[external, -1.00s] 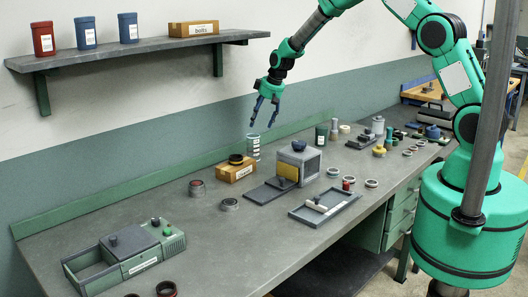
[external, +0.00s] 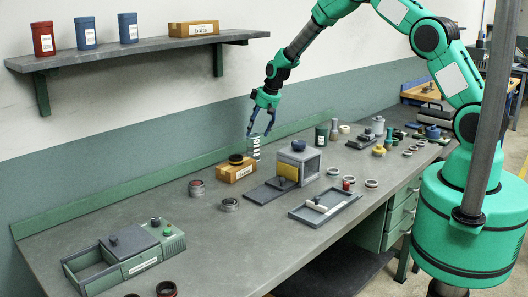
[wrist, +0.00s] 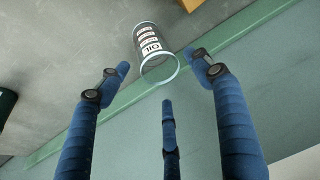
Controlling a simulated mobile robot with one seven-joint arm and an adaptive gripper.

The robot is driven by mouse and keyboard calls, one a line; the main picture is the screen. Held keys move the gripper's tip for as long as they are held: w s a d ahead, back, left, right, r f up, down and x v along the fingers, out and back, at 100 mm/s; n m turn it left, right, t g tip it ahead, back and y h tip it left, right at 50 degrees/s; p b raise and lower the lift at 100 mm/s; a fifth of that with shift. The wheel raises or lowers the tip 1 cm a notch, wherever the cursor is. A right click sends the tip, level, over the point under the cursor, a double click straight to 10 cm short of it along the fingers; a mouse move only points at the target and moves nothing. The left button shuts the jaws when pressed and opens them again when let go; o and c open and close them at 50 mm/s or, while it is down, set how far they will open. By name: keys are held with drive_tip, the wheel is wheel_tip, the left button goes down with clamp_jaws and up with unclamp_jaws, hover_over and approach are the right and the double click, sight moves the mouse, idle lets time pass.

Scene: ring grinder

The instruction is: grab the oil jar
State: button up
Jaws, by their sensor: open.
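The oil jar (external: 254,148) is a clear cylinder with white labels, standing upright on the workbench near the wall. In the wrist view the jar (wrist: 154,56) shows its "OIL" label, with its pale blue rim toward me. My gripper (external: 259,134) is open, its blue fingers pointing down around or just above the jar's top; I cannot tell whether they touch it. In the wrist view the fingers (wrist: 158,80) are spread, and the jar lies beyond and between their tips. Nothing is held.
A cardboard box (external: 235,172) with a dark ring on top stands close beside the jar, at its left. A dark green container (external: 321,135) is farther right. The green wall ledge (external: 190,167) runs behind the jar.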

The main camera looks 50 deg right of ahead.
sight(253, 135)
drive_tip(key=shift+x, duration=2.25)
drive_tip(key=c, duration=1.2)
drive_tip(key=shift+r, duration=5)
